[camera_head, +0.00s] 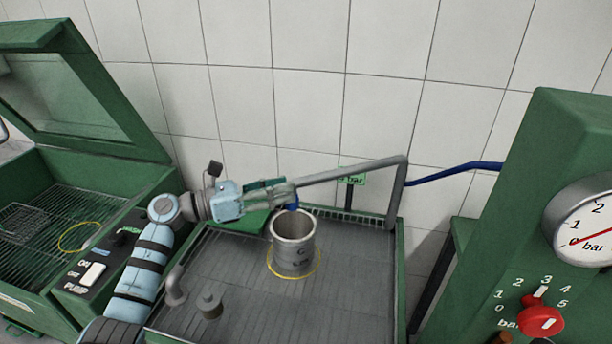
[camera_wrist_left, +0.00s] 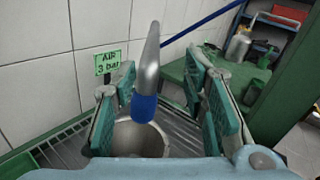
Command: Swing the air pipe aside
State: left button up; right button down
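The air pipe (camera_head: 350,171) is a grey tube that runs left from an upright bend and ends in a blue nozzle (camera_head: 292,206) over a grey metal cylinder (camera_head: 293,251). The cylinder stands upright on the tray, with a yellow ring around its base. My left gripper (camera_head: 280,193) is at the nozzle end of the pipe. In the left wrist view the pipe (camera_wrist_left: 149,65) and its blue tip lie between the two green-padded fingers, with gaps visible on both sides, so the gripper looks open. My right gripper is not in view.
The grey tray (camera_head: 240,300) also holds a small weight-like part (camera_head: 210,304) and a bent spout (camera_head: 175,288). An open-lidded green washer (camera_head: 70,200) stands at left. A green gauge cabinet (camera_head: 545,130) stands at right, joined to the pipe by a blue hose (camera_head: 450,173).

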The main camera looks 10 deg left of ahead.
aim_at(301, 182)
pick_arm(q)
jog(key=x, duration=0.4)
jog(key=w+f+x, duration=0.1)
jog(key=x, duration=0.2)
jog(key=shift+w+a+p, duration=0.1)
jog(key=shift+a+p, duration=0.2)
jog(key=shift+a, duration=0.1)
jog(key=shift+w+d, duration=0.2)
jog(key=shift+d, duration=0.05)
jog(key=shift+s+d+r, duration=0.15)
jog(key=shift+s+d, duration=0.1)
jog(key=shift+c, duration=0.2)
grip_shut()
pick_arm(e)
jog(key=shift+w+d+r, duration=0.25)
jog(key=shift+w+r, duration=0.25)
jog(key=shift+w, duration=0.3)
